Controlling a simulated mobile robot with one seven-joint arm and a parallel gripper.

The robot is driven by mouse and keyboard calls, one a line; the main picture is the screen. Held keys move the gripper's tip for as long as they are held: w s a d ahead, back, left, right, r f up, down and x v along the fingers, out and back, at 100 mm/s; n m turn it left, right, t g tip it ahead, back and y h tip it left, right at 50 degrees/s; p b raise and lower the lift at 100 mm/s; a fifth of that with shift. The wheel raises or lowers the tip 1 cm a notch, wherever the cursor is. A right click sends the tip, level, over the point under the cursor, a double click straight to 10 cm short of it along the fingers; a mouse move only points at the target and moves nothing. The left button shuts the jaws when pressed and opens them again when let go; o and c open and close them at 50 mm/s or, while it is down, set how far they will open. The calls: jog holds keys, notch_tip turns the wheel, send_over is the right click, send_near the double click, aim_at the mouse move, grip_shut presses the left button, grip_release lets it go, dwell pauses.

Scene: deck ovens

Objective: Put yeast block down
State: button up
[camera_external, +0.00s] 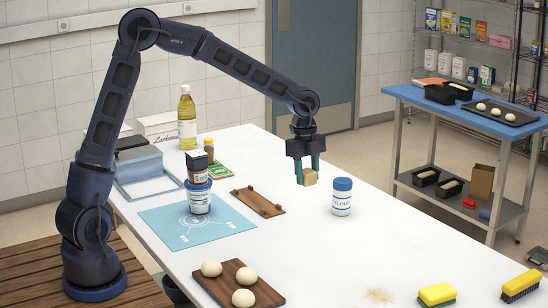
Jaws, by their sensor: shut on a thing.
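The yeast block (310,177) is a small tan cube. My gripper (307,172) is shut on it, with its teal fingers on either side, and points down. The block appears held above the white table (300,237), left of a white jar with a blue lid labelled flour (342,198). A small brown wooden board (257,202) lies to the left of the block, apart from it. The exact height of the block over the table is hard to tell.
A blue mat (165,222) holds a tub (198,197) with a dark-labelled container on top. A board with dough balls (265,294), a yellow sponge (437,294) and a brush (520,286) lie at the front. The table's centre is clear.

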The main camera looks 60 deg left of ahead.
send_over(297, 232)
jog(key=f, duration=1.9)
jog(key=shift+a+f, duration=0.15)
jog(key=shift+a, duration=0.05)
jog(key=shift+f, duration=0.1)
jog(key=o, duration=1)
